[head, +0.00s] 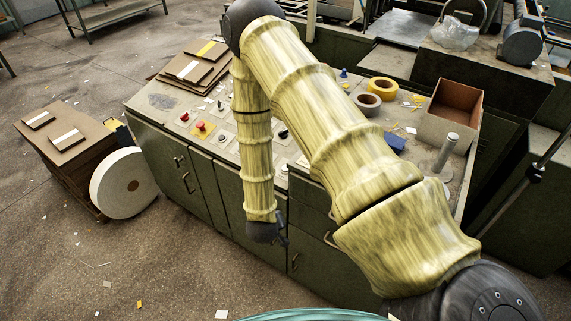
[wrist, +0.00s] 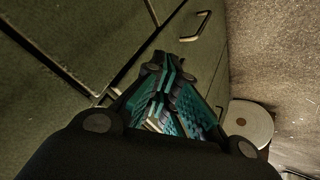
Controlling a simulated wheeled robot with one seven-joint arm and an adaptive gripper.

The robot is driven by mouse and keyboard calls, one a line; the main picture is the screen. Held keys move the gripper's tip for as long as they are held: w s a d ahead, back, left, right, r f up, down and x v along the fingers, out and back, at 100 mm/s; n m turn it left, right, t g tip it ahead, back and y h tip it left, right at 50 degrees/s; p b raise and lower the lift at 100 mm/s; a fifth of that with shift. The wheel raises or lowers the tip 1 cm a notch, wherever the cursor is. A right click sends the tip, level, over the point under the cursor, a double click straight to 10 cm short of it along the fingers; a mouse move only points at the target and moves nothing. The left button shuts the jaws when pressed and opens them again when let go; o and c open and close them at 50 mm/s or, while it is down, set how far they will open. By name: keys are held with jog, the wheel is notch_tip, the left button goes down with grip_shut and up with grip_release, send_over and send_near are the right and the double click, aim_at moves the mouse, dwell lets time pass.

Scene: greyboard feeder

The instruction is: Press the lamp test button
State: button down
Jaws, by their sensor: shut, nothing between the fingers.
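The control panel (head: 160,102) is the left part of the green cabinet's top. On it are a red mushroom button (head: 201,126), a smaller red button (head: 184,117), a dark knob (head: 283,133) and several small pale controls. I cannot read the labels, so I cannot tell which one is the lamp test button; my arm hides part of the panel. My gripper (head: 284,241) hangs in front of the cabinet, below the panel's level and apart from it. In the wrist view my gripper (wrist: 167,66) is shut and empty, with cabinet doors behind it.
Cabinet handles (wrist: 197,27) stick out near my gripper. A white roll (head: 124,184) stands at the cabinet's left end. Tape rolls (head: 382,88), an open brown box (head: 455,102) and a grey post (head: 446,150) occupy the right of the top. The floor in front is mostly clear.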

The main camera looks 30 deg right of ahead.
jog(key=w+d+r+h, duration=0.1)
jog(key=w+d+r, duration=0.1)
jog(key=w+r, duration=0.1)
jog(key=w+d+r+m+h+p, duration=0.1)
jog(key=w+r, duration=0.2)
jog(key=w+d+r+m+h+p, duration=0.1)
jog(key=w+d+r, duration=0.1)
jog(key=w+r, duration=0.1)
jog(key=shift+d+r+h, duration=0.3)
jog(key=shift+d+r, duration=0.05)
jog(key=shift+r, duration=0.2)
jog(key=w+d+r+m+g+h+p, duration=0.2)
jog(key=w+d+r+m+g, duration=0.1)
jog(key=r, duration=0.7)
jog(key=shift+w+d+m+g+h, duration=0.3)
jog(key=shift+w+d+g, duration=0.2)
jog(key=shift+w+d, duration=0.05)
jog(key=shift+f, duration=0.15)
jog(key=b, duration=0.5)
send_over(282, 168)
jog(key=f, duration=0.6)
jog(key=shift+s+a, duration=0.2)
jog(key=shift+a, duration=0.15)
jog(key=shift+w+d+f, duration=0.1)
jog(key=shift+d+f, duration=0.05)
jog(key=shift+f, duration=0.45)
jog(key=shift+w+d+f, duration=0.1)
jog(key=shift+d+f, duration=0.05)
jog(key=shift+f, duration=0.4)
jog(key=shift+s+f, duration=0.1)
